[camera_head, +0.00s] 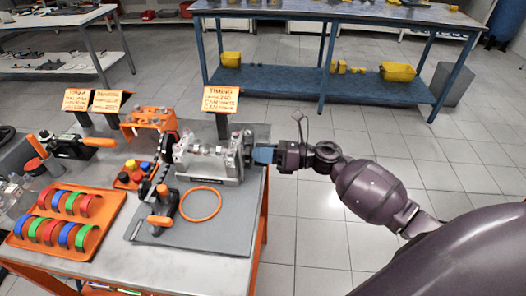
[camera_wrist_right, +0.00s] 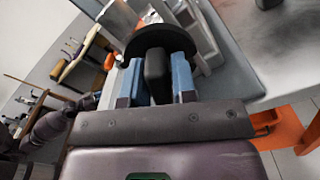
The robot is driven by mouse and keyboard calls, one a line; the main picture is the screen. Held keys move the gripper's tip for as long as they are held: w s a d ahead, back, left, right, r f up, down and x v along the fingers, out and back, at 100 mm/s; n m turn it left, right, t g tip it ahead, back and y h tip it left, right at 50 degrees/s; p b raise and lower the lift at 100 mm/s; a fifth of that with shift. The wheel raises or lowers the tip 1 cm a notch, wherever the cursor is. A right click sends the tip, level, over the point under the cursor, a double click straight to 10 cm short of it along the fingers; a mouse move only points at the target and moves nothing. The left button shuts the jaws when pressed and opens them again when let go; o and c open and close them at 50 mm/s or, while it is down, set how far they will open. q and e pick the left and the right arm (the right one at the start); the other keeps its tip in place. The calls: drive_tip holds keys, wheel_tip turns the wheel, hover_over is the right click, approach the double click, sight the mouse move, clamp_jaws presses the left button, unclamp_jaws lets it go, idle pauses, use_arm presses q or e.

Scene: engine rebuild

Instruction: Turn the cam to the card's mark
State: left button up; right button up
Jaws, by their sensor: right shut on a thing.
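My right gripper (camera_head: 265,154) comes in from the right and meets the end of the grey engine block (camera_head: 210,160). In the right wrist view its two blue fingers (camera_wrist_right: 157,80) are shut on a dark upright bar, the cam's grip (camera_wrist_right: 156,70), in front of a dark round disc (camera_wrist_right: 160,38). The cam is mostly hidden by the gripper, and I cannot read its angle or any mark on it. The orange card (camera_head: 220,98) headed "TIMING" stands behind the block; its smaller lines are hard to read.
An orange tray (camera_head: 112,197) with coloured half-rings lies at left. An orange ring (camera_head: 201,203) and an orange-handled tool (camera_head: 164,205) lie on the grey mat (camera_head: 220,230). Other orange cards (camera_head: 107,101) stand at the back left. The floor right of the table is clear.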

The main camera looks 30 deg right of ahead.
drive_tip(key=shift+r+m+p, duration=0.15)
drive_tip(key=shift+m+p, duration=0.2)
drive_tip(key=shift+m, duration=0.45)
drive_tip(key=m+p, duration=0.1)
drive_tip(key=m, duration=0.1)
drive_tip(key=shift+w+d+m, duration=0.1)
drive_tip(key=shift+m, duration=0.3)
drive_tip(key=m+p, duration=0.1)
drive_tip(key=m, duration=0.1)
drive_tip(key=shift+m, duration=0.3)
drive_tip(key=shift+m+p, duration=0.45)
drive_tip(key=shift+m, duration=0.05)
drive_tip(key=shift+f+m+p, duration=0.2)
drive_tip(key=shift+m+p, duration=0.25)
drive_tip(key=shift+m, duration=0.65)
drive_tip(key=shift+f+m, duration=0.1)
drive_tip(key=shift+m, duration=0.4)
use_arm(q)
drive_tip(key=shift+s+a+r+p, duration=0.1)
drive_tip(key=shift+r+p, duration=0.1)
drive_tip(key=shift+r, duration=1)
drive_tip(key=shift+a+r+p, duration=0.1)
drive_tip(key=shift+r+p, duration=0.1)
drive_tip(key=shift+r, duration=0.95)
use_arm(e)
drive_tip(key=shift+f+m, duration=0.1)
drive_tip(key=shift+m, duration=0.5)
